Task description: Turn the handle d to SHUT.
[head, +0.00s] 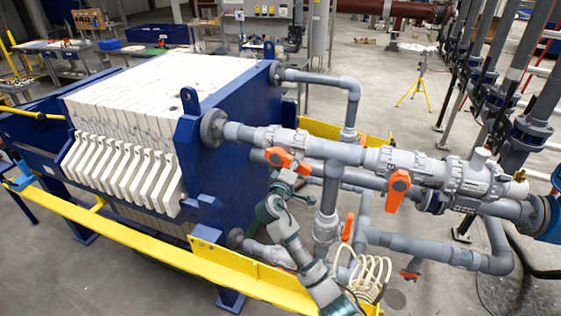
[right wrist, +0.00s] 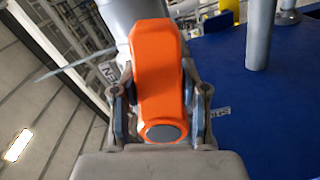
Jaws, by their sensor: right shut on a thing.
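An orange valve handle (head: 284,160) sits on the grey pipework beside the blue press end plate. My right gripper (head: 286,178) reaches up to it from below. In the right wrist view the orange handle (right wrist: 158,75) stands between the two fingers of my right gripper (right wrist: 160,100), which is shut on it. Its rounded end with a grey disc faces the palm. A small label with letters shows behind the left finger, only partly readable. I cannot read which handle is marked d. My left gripper is not in view.
Another orange handle (head: 398,190) hangs on the pipe to the right, and a smaller one (head: 348,227) is lower. A yellow rail (head: 240,272) runs in front of the press (head: 225,110). A pale coiled hose (head: 370,280) lies close to my right arm.

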